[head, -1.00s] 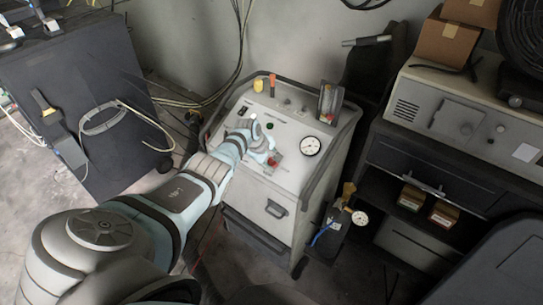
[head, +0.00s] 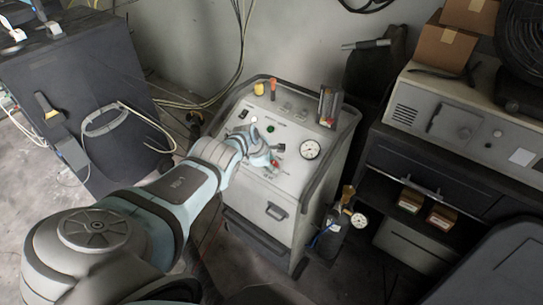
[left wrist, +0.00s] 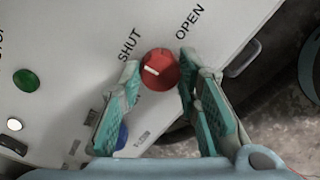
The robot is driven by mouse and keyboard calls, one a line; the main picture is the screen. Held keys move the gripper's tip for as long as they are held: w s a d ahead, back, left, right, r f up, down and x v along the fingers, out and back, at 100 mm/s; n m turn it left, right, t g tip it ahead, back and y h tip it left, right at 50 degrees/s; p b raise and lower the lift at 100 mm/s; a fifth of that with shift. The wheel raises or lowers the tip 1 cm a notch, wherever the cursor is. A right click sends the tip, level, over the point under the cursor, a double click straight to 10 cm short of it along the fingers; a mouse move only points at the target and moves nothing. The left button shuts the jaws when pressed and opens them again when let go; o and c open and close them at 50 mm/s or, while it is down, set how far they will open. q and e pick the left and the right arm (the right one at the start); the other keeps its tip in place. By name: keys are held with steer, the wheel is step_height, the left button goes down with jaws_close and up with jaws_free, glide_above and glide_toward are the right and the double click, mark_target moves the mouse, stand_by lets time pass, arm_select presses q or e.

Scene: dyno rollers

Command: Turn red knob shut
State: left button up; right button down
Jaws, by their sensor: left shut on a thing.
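The red knob (left wrist: 160,70) sits on the white front panel of the grey console (head: 283,185). In the left wrist view the printed word SHUT (left wrist: 130,45) is at its upper left and OPEN (left wrist: 190,21) at its upper right. The knob's white mark shows on its left half, the side nearer SHUT. My left gripper (left wrist: 159,64) has one teal-padded finger on each side of the knob and is shut on it. In the head view my left gripper (head: 264,156) mostly covers the knob, leaving a little red (head: 275,163). My right gripper is not in view.
A round gauge (head: 310,150) is just right of the knob. A green button (left wrist: 26,80) and a blue part (left wrist: 122,137), partly behind a finger, are on the panel. A dark cabinet (head: 85,80) stands left; a bench with a grey unit (head: 455,115) stands right.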

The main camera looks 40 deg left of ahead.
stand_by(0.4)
arm_select(q)
steer(key=o, duration=1.1)
steer(key=shift+o, duration=0.2)
steer(key=shift+r, duration=0.15)
steer(key=shift+s+r, duration=0.35)
steer(key=shift+v, duration=0.8)
steer(key=s, duration=1.2)
steer(key=shift+a, duration=0.45)
